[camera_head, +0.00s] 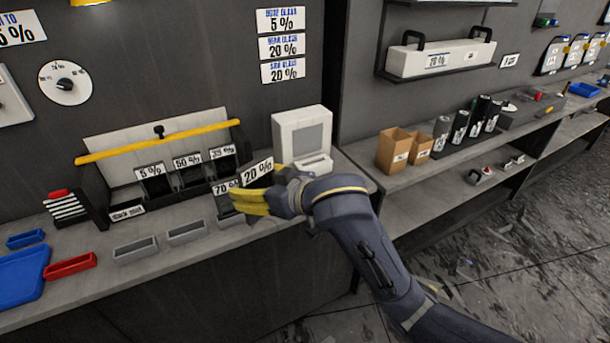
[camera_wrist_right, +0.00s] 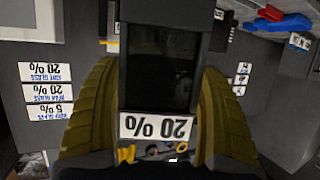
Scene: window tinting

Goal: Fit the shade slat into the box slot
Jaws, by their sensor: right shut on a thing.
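My right gripper (camera_head: 250,199), with yellow fingers, is over the workbench at the right end of the black box (camera_head: 95,200). It is shut on a dark slat with a white 20 % label (camera_head: 257,172). In the right wrist view the dark slat (camera_wrist_right: 158,70) is between the gripper's yellow fingers (camera_wrist_right: 155,98), its label upside down. The box holds dark slats labelled 5 % (camera_head: 157,186), 50 % (camera_head: 192,174) and 35 % (camera_head: 225,163). A 70 % label (camera_head: 225,187) is just left of the gripper. The held slat's lower end is hidden. My left gripper is not in view.
A yellow bar (camera_head: 160,142) spans above the box. A white device (camera_head: 303,138) stands close behind my right gripper. Grey trays (camera_head: 136,250), a red tray (camera_head: 70,266) and a blue tray (camera_head: 22,277) lie along the bench front. Cardboard boxes (camera_head: 394,152) stand on the right shelf.

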